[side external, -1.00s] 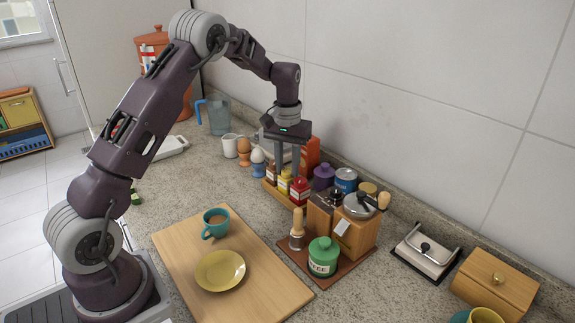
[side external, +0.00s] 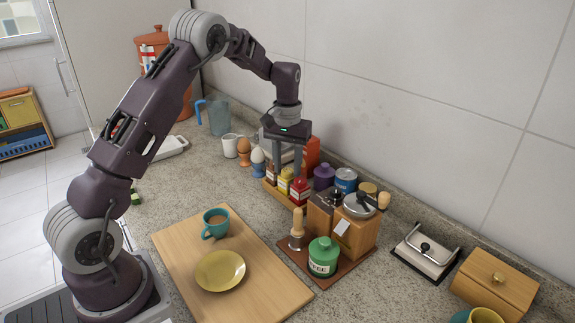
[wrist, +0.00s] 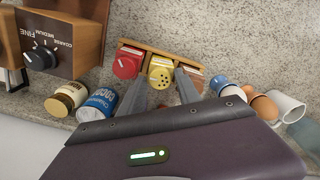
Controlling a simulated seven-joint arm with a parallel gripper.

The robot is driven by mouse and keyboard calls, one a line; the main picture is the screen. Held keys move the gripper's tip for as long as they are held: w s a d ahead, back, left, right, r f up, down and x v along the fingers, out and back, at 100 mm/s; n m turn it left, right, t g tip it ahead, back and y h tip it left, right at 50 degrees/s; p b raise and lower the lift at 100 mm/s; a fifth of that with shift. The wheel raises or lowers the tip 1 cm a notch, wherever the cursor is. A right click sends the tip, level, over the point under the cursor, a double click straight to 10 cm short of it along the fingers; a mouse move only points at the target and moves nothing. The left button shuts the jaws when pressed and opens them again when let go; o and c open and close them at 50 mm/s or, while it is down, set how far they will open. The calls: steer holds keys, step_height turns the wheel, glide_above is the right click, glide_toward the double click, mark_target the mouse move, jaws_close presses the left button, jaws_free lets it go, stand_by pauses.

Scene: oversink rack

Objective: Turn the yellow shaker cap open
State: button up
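The yellow shaker stands in a small wooden rack (wrist: 150,47) between a red shaker and a brown-topped one. Its yellow cap (wrist: 160,75) faces the wrist camera and shows several dark holes. In the side external view the yellow shaker (side external: 285,180) is partly hidden by my fingers. My gripper (wrist: 160,78) points down over the rack with its fingers apart, one on each side of the yellow cap. Narrow gaps seem to show between fingers and cap. My gripper (side external: 288,172) also shows in the side external view.
The red shaker (wrist: 127,62) and the brown-topped shaker (wrist: 193,75) stand close on either side. A blue cocoa tin (wrist: 98,104), egg cups (wrist: 264,105) and a white mug (wrist: 288,106) are nearby. A wooden grinder (side external: 353,233) stands right of the rack.

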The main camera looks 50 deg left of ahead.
mark_target(287, 171)
step_height(287, 171, up, 7)
steer(key=shift+r, duration=0.1)
steer(key=m, duration=0.4)
steer(key=shift+f+m, duration=0.35)
steer(key=shift+m, duration=0.15)
step_height(287, 171, down, 7)
steer(key=shift+r, duration=0.2)
